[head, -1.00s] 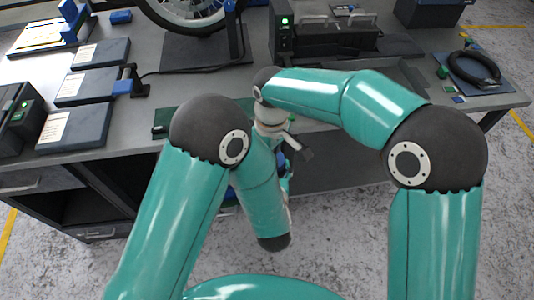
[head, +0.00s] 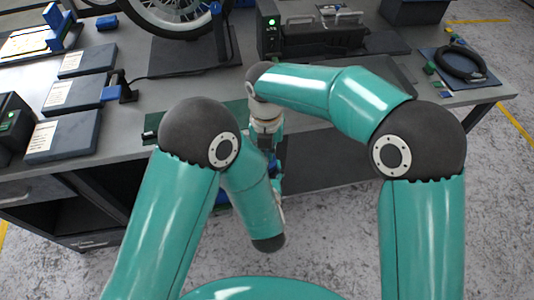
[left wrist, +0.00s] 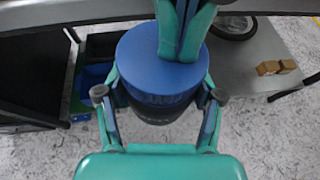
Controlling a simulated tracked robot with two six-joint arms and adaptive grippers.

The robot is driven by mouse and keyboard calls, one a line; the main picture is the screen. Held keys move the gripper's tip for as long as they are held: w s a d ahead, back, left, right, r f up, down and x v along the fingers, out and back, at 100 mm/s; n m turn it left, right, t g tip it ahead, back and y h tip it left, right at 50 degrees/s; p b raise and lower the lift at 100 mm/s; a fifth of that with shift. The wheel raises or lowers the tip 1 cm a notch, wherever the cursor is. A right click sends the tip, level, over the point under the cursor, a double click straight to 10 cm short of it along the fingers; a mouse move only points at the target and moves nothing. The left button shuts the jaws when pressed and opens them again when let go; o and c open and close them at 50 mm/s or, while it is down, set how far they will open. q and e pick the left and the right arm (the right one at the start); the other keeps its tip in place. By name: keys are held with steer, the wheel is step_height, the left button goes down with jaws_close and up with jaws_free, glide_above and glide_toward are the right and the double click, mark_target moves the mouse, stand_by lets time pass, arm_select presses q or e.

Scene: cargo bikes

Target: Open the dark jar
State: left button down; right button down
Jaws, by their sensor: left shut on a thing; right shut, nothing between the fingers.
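The dark jar (left wrist: 155,113) with its wide blue lid (left wrist: 145,70) stands out in the left wrist view. My left gripper (left wrist: 158,122) is shut on the jar's dark body, one finger on each side below the lid. My right gripper (left wrist: 182,50) comes in from above in that view. It is shut and empty, its tips over the top of the lid; I cannot tell whether they touch it. In the head view the right gripper (head: 268,140) points down near the bench front, and my left forearm hides most of the jar and the left gripper.
A grey workbench (head: 200,90) lies ahead, with flat dark boxes (head: 65,133) at left, a bike wheel (head: 170,12) behind and a black coil (head: 461,62) at right. A green mat (head: 152,125) lies at its front edge. Bare floor (head: 380,230) lies in front.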

steer(key=shift+w+f+n, duration=0.1)
steer(key=shift+f+n, duration=0.2)
steer(key=shift+n, duration=0.6)
steer(key=c, duration=1.3)
jaws_free()
steer(key=shift+a, duration=0.1)
steer(key=shift+r, duration=0.15)
